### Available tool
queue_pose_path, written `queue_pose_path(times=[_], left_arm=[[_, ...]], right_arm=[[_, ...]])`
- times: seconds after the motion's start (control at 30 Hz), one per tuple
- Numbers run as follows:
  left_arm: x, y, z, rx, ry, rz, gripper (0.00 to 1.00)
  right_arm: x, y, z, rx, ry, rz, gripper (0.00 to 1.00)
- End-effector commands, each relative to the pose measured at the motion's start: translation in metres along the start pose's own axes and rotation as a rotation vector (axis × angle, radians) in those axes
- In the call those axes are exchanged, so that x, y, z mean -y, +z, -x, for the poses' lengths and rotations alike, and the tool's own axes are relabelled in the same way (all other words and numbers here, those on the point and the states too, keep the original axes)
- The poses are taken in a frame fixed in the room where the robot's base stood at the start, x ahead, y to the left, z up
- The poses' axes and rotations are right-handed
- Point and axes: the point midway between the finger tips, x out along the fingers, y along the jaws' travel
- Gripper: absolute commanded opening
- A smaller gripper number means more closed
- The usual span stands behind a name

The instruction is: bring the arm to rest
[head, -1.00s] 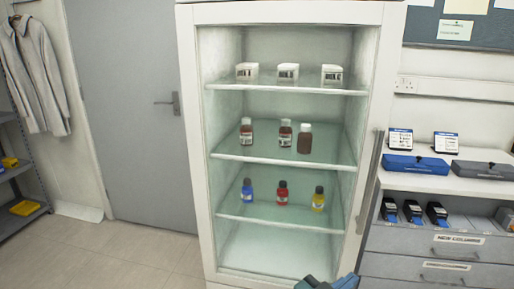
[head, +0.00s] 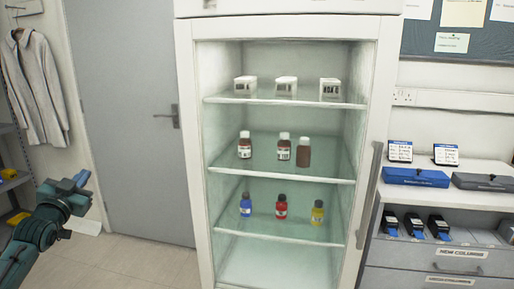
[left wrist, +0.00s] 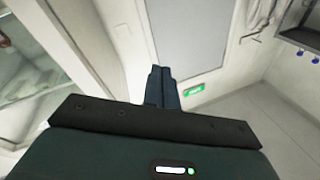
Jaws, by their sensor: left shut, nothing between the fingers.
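My left gripper (head: 80,182) is raised at the left edge of the head view, in front of the grey door and apart from everything. Its arm comes in from the lower left. In the left wrist view its two fingers (left wrist: 161,88) lie side by side, shut with nothing between them. My right gripper is in neither current view.
An open-fronted white cabinet (head: 202,160) holds white boxes, brown bottles, and blue, red and yellow bottles on glass shelves. A drawer unit (head: 400,256) with blue and grey cases stands at right. A coat (head: 35,85) hangs at left. The floor before the door is clear.

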Motion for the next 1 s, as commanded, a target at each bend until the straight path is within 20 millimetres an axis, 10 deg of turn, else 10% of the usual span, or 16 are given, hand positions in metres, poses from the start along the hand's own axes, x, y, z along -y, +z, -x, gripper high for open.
queue_pose_path(times=[0.07,0.27,0.57,0.8,1.0], left_arm=[[0.043,-0.011,0.002,-0.012,-0.062,-0.023,0.0],[0.05,0.043,0.01,0.267,-0.12,-0.195,0.0],[-0.109,0.11,0.08,0.317,0.134,-0.12,0.0],[-0.243,0.145,0.196,0.393,0.346,0.019,0.0],[-0.321,0.14,0.304,0.469,0.468,0.18,0.0]], right_arm=[[0.001,0.0,0.0,0.0,0.0,-0.004,0.51],[0.002,0.0,0.0,0.0,0.0,-0.009,0.51],[0.001,0.0,0.0,-0.001,0.001,-0.008,0.51],[0.0,0.0,0.0,0.001,0.001,-0.003,0.51],[-0.001,0.0,0.001,0.001,0.002,0.0,0.51]])
